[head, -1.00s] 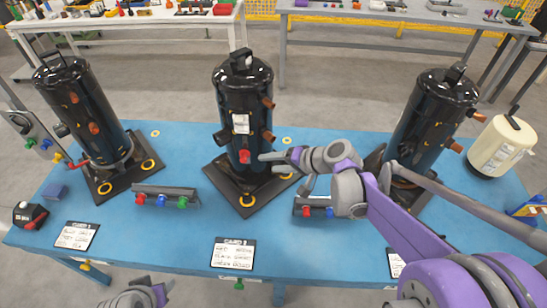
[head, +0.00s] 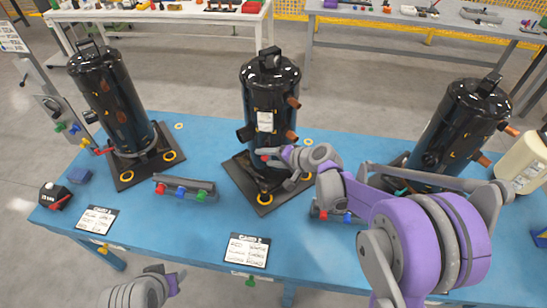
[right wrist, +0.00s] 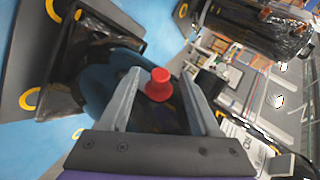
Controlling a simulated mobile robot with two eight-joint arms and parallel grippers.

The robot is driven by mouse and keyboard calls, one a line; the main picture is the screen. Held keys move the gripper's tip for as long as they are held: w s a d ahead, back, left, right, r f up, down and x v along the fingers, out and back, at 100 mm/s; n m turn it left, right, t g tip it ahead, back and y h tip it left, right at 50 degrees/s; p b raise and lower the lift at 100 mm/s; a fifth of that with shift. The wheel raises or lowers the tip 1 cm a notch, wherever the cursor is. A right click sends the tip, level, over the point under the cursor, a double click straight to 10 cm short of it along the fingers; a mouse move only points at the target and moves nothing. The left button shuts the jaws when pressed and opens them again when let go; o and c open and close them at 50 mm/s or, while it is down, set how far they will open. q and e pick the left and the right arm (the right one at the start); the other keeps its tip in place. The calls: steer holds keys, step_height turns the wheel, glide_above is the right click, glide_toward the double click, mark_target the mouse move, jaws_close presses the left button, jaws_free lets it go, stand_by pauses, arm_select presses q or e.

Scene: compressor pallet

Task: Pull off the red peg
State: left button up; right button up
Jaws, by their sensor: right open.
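A red peg (head: 265,157) sticks out low on the front of the middle black compressor (head: 268,105). My right gripper (head: 268,156) is open at this peg. In the right wrist view the red peg (right wrist: 158,86) stands between the two spread fingers of the right gripper (right wrist: 162,82), with gaps showing beside it. My left gripper (head: 174,279) is low at the picture's bottom edge, away from the compressors. Its jaw opening is too small to tell.
Black compressors stand left (head: 112,100) and right (head: 455,130) on the blue table (head: 210,235). A rack with coloured pegs (head: 185,188) lies left of the middle compressor. A label card (head: 247,250) lies in front. My right arm covers part of the table's right side.

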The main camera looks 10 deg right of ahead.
jaws_close()
stand_by(0.7)
stand_by(1.2)
